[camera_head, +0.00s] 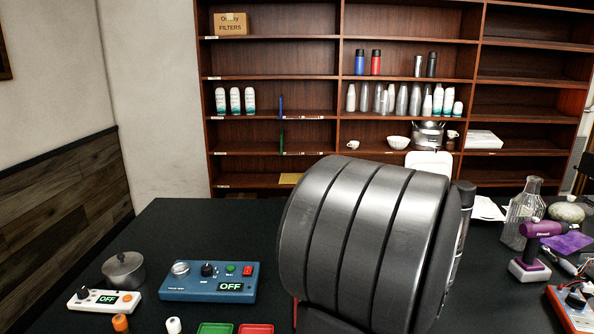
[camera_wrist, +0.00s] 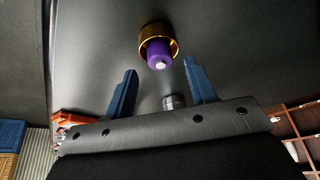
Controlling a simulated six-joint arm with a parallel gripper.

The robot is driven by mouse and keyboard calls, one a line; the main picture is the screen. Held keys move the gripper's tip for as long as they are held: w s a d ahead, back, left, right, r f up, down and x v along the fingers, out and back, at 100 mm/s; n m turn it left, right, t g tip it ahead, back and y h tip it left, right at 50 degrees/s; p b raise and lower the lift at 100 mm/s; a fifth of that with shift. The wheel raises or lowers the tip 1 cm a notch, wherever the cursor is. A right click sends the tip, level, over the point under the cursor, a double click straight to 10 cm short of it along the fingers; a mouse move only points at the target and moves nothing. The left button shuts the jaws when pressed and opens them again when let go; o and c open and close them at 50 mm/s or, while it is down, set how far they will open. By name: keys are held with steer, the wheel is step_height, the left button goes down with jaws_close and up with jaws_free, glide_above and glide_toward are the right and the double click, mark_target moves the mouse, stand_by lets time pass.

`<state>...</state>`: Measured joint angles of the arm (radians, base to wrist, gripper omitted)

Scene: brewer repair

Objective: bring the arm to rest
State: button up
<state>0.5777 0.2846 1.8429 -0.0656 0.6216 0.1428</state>
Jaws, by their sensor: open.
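My gripper (camera_wrist: 160,66) shows in the wrist view with its two blue fingers spread apart and nothing between them. Beyond the fingertips a purple cylinder with a pale tip (camera_wrist: 159,54) sits inside a gold ring (camera_wrist: 173,41) on a dark grey surface (camera_wrist: 100,40). I cannot tell how far the fingers are from it. In the head view a large grey metal body with deep grooves (camera_head: 365,240) fills the middle of the picture. It hides part of the table, and my gripper is not seen there.
The black table (camera_head: 190,225) holds a blue control box (camera_head: 208,282), a white control box (camera_head: 103,300) and a small pot (camera_head: 124,270) at left. A glass flask (camera_head: 522,212) and a purple tool (camera_head: 532,250) stand at right. Wooden shelves (camera_head: 340,100) stand behind.

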steer(key=v, duration=0.9)
steer(key=x, duration=1.1)
steer(key=shift+w+d+f, duration=0.1)
steer(key=shift+f, duration=0.2)
step_height(320, 180, up, 4)
steer(key=shift+f, duration=0.1)
steer(key=s+d+r, duration=0.6)
steer(key=s+r, duration=0.1)
steer(key=s, duration=0.4)
steer(key=w+d+n, duration=0.1)
steer(key=w+d, duration=0.2)
steer(key=d, duration=1.4)
steer(key=w+a+f, duration=0.2)
steer(key=w+f, duration=0.3)
steer(key=w, duration=0.3)
steer(key=s+d+r, duration=0.2)
steer(key=s+r, duration=0.3)
steer(key=s, duration=0.2)
steer(key=s+a, duration=0.1)
steer(key=a, duration=0.9)
steer(key=shift+s+a+r, duration=0.25)
steer(key=shift+r, duration=0.05)
